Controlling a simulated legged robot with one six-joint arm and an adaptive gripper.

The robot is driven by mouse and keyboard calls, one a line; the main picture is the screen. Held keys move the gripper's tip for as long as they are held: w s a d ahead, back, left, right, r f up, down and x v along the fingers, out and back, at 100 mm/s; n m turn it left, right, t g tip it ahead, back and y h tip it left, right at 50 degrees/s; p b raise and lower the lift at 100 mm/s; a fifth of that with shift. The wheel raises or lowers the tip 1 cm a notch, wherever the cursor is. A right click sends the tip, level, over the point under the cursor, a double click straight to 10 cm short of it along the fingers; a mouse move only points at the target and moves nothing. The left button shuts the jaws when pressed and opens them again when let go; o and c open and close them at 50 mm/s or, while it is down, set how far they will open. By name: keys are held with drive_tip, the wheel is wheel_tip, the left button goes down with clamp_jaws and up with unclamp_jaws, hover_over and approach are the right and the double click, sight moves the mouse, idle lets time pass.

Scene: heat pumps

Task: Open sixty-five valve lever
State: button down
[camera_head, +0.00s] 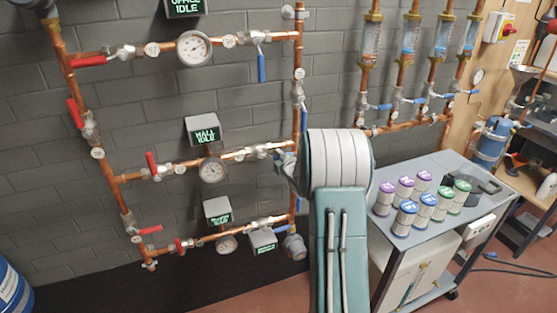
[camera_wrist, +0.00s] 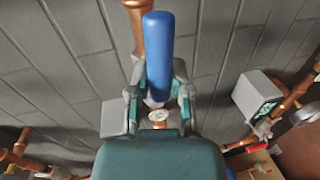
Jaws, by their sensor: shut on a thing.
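In the wrist view, a blue valve lever (camera_wrist: 158,48) stands between the two fingers of my gripper (camera_wrist: 158,92). The fingers are shut on its lower part, and its rounded end sticks out above them. A small round tag (camera_wrist: 158,115) sits just below the lever; its number is too small to read. A copper pipe (camera_wrist: 138,12) runs behind the lever. In the head view, my arm stands in front of the right vertical copper pipe (camera_head: 297,95) and hides most of my gripper and the held lever.
Red levers sit on the left pipe, such as this red lever (camera_head: 75,113). Another blue lever (camera_head: 261,68) hangs on the top branch. A grey cart (camera_head: 440,165) with several canisters stands to the right of my arm. A display box (camera_wrist: 257,95) is at right in the wrist view.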

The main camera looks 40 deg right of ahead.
drive_tip(key=shift+w+a+r+n, duration=0.1)
drive_tip(key=shift+w+r+n, duration=0.05)
drive_tip(key=shift+r+n, duration=0.15)
drive_tip(key=c, duration=0.5)
unclamp_jaws()
drive_tip(key=shift+c, duration=0.2)
drive_tip(key=shift+f, duration=0.1)
drive_tip(key=shift+s, duration=0.25)
drive_tip(key=v, duration=1.1)
drive_tip(key=shift+s+a, duration=0.15)
drive_tip(key=shift+s, duration=0.05)
